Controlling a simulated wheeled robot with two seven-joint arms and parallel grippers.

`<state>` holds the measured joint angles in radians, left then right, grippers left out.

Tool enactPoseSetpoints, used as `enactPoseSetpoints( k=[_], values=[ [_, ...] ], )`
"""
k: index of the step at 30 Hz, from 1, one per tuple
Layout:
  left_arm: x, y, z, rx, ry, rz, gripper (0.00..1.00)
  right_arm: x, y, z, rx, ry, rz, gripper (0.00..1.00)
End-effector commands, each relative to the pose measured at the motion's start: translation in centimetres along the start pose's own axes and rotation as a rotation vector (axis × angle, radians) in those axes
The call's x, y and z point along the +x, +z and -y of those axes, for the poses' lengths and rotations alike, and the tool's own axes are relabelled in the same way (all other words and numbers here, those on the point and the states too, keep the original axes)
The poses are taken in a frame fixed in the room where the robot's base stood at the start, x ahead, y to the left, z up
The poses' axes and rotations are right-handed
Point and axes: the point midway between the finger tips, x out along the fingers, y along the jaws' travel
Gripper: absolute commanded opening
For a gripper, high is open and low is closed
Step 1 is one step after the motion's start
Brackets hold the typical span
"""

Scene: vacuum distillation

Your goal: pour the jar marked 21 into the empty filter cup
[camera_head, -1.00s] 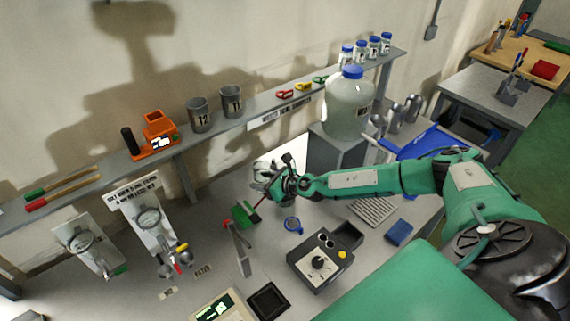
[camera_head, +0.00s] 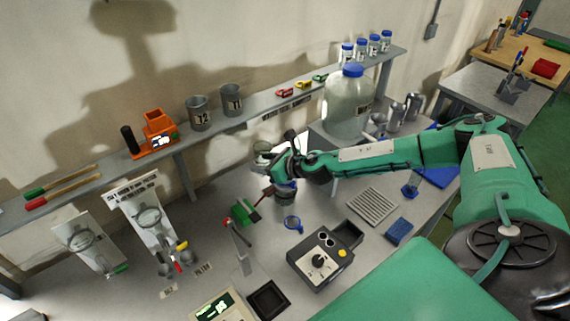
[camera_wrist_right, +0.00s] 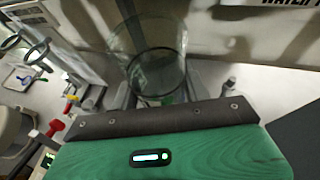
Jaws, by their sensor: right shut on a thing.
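My right gripper (camera_head: 276,160) is above the back middle of the bench, shut on a clear glass jar. The jar's pale rim (camera_head: 262,148) shows just left of the fingers in the head view. In the right wrist view the clear jar (camera_wrist_right: 155,60) stands in front of the palm, and the bench shows through it; I see no contents. I cannot read a number on it. My left gripper is not in view.
A large jug with a blue cap (camera_head: 348,105) stands right of the gripper. The shelf above holds grey cups (camera_head: 199,115), an orange device (camera_head: 158,130) and several blue-lidded jars (camera_head: 362,46).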

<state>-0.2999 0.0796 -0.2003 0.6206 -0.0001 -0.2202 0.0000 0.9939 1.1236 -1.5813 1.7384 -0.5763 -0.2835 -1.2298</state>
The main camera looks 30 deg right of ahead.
Motion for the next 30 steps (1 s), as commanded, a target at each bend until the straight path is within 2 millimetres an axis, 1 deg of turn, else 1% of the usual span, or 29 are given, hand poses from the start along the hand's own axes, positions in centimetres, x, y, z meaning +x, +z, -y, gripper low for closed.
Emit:
enactPoseSetpoints(
  k=[1, 16, 30],
  values=[
    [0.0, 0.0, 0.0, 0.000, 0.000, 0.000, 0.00, -0.7, -0.2, -0.1, 0.000, -0.001, -0.001, 0.19],
    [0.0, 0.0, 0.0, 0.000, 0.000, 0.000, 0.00, -6.2, -1.7, -2.1, 0.000, -0.001, -0.001, 0.19],
    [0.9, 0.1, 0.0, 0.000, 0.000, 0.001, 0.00, -11.3, -3.2, -3.9, -0.001, 0.000, -0.001, 0.19]
  ],
)
